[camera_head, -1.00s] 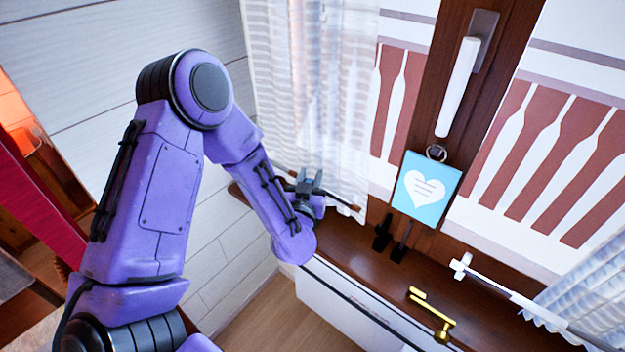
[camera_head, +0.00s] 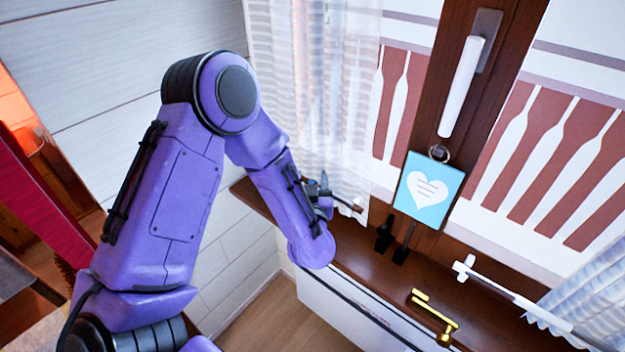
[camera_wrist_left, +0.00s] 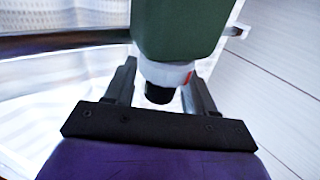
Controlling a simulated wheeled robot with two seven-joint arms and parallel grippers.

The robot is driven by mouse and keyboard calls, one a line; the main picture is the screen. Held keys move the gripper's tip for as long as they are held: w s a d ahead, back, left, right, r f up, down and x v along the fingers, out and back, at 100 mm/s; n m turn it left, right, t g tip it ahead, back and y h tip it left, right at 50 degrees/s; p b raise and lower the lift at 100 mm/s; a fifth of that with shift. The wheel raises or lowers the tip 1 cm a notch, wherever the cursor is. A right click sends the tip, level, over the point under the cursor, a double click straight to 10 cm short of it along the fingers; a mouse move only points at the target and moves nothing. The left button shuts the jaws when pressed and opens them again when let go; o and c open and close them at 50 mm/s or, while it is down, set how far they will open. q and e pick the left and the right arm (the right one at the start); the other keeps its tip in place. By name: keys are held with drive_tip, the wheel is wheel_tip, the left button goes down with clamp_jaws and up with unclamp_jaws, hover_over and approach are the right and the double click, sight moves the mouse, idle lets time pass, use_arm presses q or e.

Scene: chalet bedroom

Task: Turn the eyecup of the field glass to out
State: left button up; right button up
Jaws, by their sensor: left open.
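The field glass (camera_wrist_left: 180,30) shows in the left wrist view as a dark green body with a pale grey ring below it. Its black eyecup (camera_wrist_left: 158,95) is at the near end, between the two fingers of my left gripper (camera_wrist_left: 161,80). The fingers are open, one on each side of the eyecup, with gaps visible. In the head view my left gripper (camera_head: 319,189) is by the curtain above the sill, partly hidden by my arm. I cannot make out the field glass there. My right gripper is not in view.
A dark wooden sill (camera_head: 375,270) runs below the window. On it are a brass handle-like piece (camera_head: 433,315), a white rod (camera_head: 500,287) and black pieces (camera_head: 384,235). A sheer curtain (camera_head: 325,90) hangs close to my gripper.

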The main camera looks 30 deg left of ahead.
use_arm(q)
drive_tip(key=b+v, duration=0.2)
drive_tip(key=v, duration=0.8)
drive_tip(key=shift+d, duration=0.1)
drive_tip(key=s+a+f+m+g+h, duration=0.1)
drive_tip(key=s+f+g+h, duration=0.25)
drive_tip(key=f, duration=0.65)
drive_tip(key=s+f+m+g+h, duration=0.15)
drive_tip(key=s+f, duration=0.25)
drive_tip(key=f, duration=0.6)
drive_tip(key=s+a+f+n+g+h, duration=0.1)
drive_tip(key=s+a+f+n+g, duration=0.1)
drive_tip(key=s+f+g, duration=0.4)
drive_tip(key=s+f, duration=0.4)
drive_tip(key=s, duration=0.4)
drive_tip(key=shift+s+g+h, duration=0.3)
drive_tip(key=shift+s+g, duration=0.1)
drive_tip(key=shift+r, duration=0.1)
